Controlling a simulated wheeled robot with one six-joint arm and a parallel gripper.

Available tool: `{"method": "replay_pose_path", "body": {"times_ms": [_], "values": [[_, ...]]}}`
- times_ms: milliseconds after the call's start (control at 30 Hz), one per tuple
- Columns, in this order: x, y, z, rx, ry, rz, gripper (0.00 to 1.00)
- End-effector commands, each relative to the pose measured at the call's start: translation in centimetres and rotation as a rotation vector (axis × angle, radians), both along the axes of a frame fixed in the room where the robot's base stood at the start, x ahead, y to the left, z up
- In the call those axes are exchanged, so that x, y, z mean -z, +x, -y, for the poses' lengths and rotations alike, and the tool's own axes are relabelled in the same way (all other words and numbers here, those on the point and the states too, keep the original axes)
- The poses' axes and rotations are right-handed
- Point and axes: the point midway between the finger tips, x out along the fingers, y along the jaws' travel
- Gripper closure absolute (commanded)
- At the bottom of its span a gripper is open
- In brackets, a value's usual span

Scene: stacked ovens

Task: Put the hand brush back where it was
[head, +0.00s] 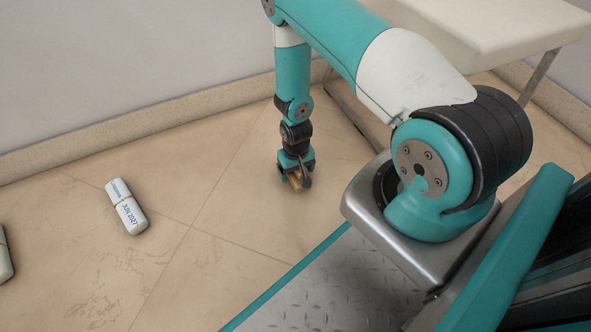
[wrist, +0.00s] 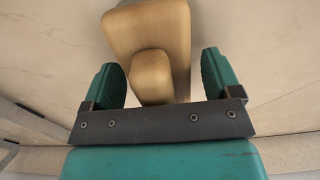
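The hand brush (wrist: 150,35) looks like a plain tan wooden piece in the wrist view, with a broad body and a narrower rounded part nearer the camera. In the head view only a small brown bit of it (head: 295,181) shows at my fingers, close to the floor. My gripper (head: 297,184) points down. In the wrist view its two teal fingers (wrist: 161,80) stand apart on either side of the narrower part, with a clear gap on the right and a thin one on the left. The brush's underside is hidden.
A white bottle (head: 127,207) marked "JUN 2027" lies on the tiled floor to the left. Part of another pale object (head: 5,256) shows at the left edge. A pale bench (head: 480,28) with metal legs stands at upper right. Floor between bottle and gripper is clear.

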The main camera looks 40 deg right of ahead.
Motion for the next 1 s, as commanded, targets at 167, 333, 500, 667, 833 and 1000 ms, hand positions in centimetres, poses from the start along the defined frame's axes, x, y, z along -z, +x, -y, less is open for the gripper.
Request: {"method": "replay_pose_path", "body": {"times_ms": [167, 333, 500, 667, 833, 1000], "values": [[0.0, 0.0, 0.0, 0.000, 0.000, 0.000, 0.17], [-1.4, 0.0, 0.0, 0.000, 0.000, 0.000, 0.17], [-5.0, 0.0, 0.0, 0.000, 0.000, 0.001, 0.17], [-8.5, 0.0, 0.0, 0.000, 0.000, 0.001, 0.17], [-11.2, 0.0, 0.0, 0.000, 0.000, 0.000, 0.17], [-12.7, 0.2, -0.1, -0.003, 0.003, 0.002, 0.17]]}}
